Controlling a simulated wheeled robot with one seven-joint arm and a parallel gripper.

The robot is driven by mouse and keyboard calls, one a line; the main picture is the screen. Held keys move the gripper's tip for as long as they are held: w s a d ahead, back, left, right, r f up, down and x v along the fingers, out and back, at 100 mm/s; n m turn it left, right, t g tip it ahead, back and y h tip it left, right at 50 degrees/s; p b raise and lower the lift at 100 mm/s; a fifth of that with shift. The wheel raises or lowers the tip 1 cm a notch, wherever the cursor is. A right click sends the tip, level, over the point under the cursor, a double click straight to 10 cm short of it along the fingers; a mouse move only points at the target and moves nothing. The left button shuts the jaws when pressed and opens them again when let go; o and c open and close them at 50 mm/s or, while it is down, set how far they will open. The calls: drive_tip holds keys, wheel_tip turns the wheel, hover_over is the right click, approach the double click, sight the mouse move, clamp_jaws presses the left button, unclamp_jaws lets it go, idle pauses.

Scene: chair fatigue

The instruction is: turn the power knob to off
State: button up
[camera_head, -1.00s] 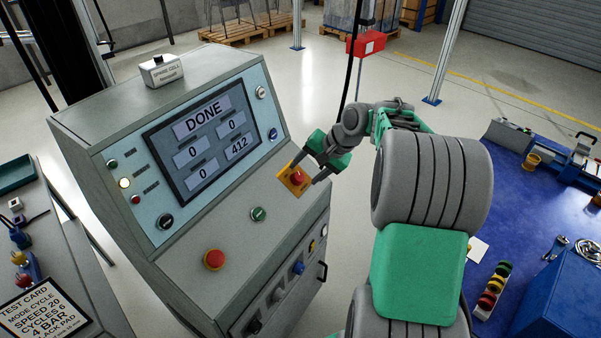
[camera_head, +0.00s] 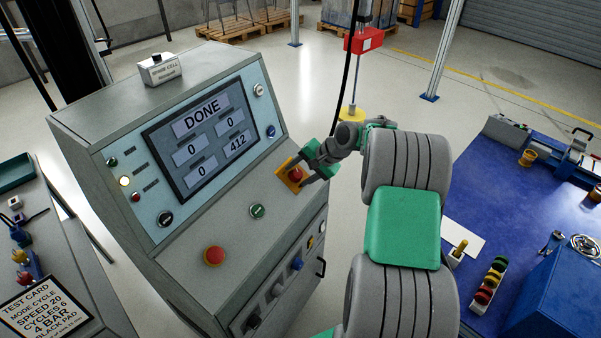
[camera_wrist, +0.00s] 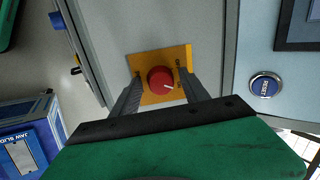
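The control console (camera_head: 190,220) has a screen (camera_head: 205,135) reading DONE with 0, 0, 0 and 412. The red power knob (camera_wrist: 161,80) sits on a yellow plate (camera_wrist: 150,60) with a white mark pointing to the lower right in the wrist view. In the head view the knob (camera_head: 296,174) is at the console's right edge. My gripper (camera_wrist: 162,88) is open, one finger on each side of the knob. The fingers appear apart from it, and contact cannot be made out. The small lettering on the plate is unreadable.
A blue RESET button (camera_wrist: 265,86) is right of the knob in the wrist view. A blue table (camera_head: 500,220) stands at the right.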

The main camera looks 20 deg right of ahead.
clamp_jaws()
idle(0.3)
drive_tip(key=shift+n, duration=0.5)
drive_tip(key=n+b, duration=0.2)
drive_tip(key=shift+n, duration=0.4)
drive_tip(key=n+b, duration=0.1)
drive_tip(key=n, duration=0.2)
drive_tip(key=shift+f+n+g+b, duration=0.1)
drive_tip(key=shift+n+g+b, duration=0.2)
drive_tip(key=shift+n+g, duration=0.1)
drive_tip(key=shift+w+d+n+b, duration=0.1)
drive_tip(key=shift+n+b, duration=1.05)
drive_tip(key=shift+n, duration=1.15)
drive_tip(key=shift+o, duration=0.9)
unclamp_jaws()
